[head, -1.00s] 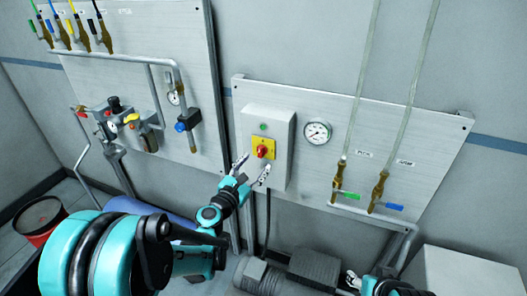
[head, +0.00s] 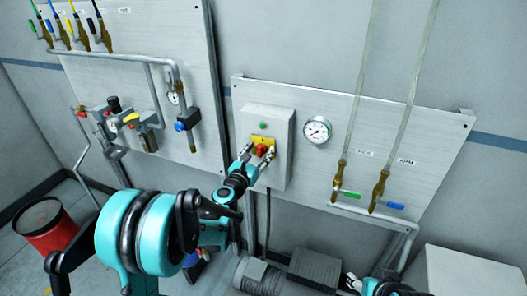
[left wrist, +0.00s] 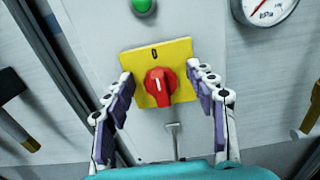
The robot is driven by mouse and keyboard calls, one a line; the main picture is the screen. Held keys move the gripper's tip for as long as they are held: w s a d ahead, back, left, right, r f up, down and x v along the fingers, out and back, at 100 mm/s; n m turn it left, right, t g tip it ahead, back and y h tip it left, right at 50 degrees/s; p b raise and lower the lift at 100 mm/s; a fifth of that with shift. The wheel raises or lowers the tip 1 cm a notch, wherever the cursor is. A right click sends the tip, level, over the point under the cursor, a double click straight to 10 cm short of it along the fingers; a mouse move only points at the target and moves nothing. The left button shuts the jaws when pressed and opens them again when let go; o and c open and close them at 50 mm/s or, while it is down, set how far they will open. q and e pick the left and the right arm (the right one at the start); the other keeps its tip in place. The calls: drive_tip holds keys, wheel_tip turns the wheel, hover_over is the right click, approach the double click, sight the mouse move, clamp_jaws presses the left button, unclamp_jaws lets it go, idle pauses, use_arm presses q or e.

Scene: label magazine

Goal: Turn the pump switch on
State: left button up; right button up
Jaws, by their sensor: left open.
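The pump switch is a red rotary knob (head: 263,150) on a yellow plate (left wrist: 182,54), fixed to a grey box (head: 281,125) on the wall panel. In the left wrist view the red knob (left wrist: 160,85) has a white mark that points roughly up, towards a "0" on the plate. A green lamp (left wrist: 143,6) sits above the plate. My left gripper (head: 259,157) is open, its fingertips (left wrist: 160,78) on either side of the knob and apart from it. My right gripper (head: 352,282) shows only in part at the bottom edge; its jaws are unclear.
A pressure gauge (head: 317,130) is right of the box. Two clear tubes run down to valves with a green handle (head: 351,195) and a blue handle (head: 395,206). Pipes and valves (head: 125,122) fill the left panel. A motor (head: 258,277) stands below.

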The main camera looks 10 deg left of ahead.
use_arm(q)
drive_tip(key=c, duration=1.1)
drive_tip(key=shift+m, duration=0.3)
drive_tip(key=shift+c, duration=0.2)
drive_tip(key=m, duration=0.2)
drive_tip(key=m+b, duration=0.1)
drive_tip(key=shift+s+d+m, duration=0.1)
drive_tip(key=shift+d+m, duration=0.15)
drive_tip(key=shift+m, duration=0.15)
drive_tip(key=m, duration=0.2)
drive_tip(key=m+b, duration=0.1)
drive_tip(key=m, duration=0.1)
drive_tip(key=shift+d+f+m, duration=0.15)
drive_tip(key=shift+f+m, duration=0.05)
drive_tip(key=shift+m, duration=0.1)
drive_tip(key=m, duration=0.4)
drive_tip(key=shift+d+f+b, duration=0.1)
drive_tip(key=shift+f+b, duration=0.05)
drive_tip(key=shift+b, duration=0.15)
drive_tip(key=shift+f+m+b, duration=0.15)
drive_tip(key=shift+m+b, duration=0.2)
drive_tip(key=shift+m, duration=2.05)
